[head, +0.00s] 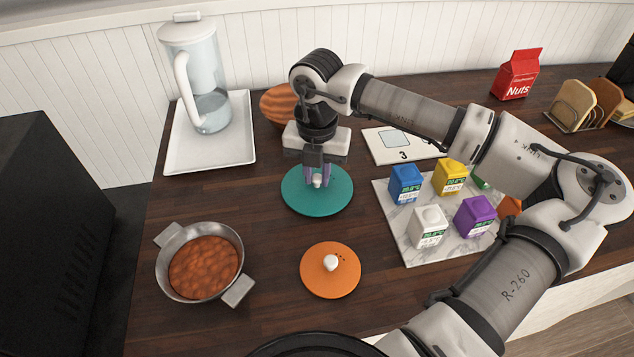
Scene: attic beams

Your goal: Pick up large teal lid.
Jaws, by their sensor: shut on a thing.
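The large teal lid (303,200) is a flat round disc with a small white knob, near the middle of the dark wooden counter in the head view. My gripper (317,182) points straight down over its centre. Its purple-tipped fingers are shut on the white knob. The lid appears to be at or very close to the counter surface; I cannot tell whether there is a gap beneath it. The gripper hides part of the lid's back.
An orange lid (329,281) and a metal pan (240,241) lie in front. A pitcher (208,113) stands on a white tray (234,152) at the back left. An orange bowl (277,104) sits behind the gripper. Several coloured cartons stand on a marble board (410,246) at right.

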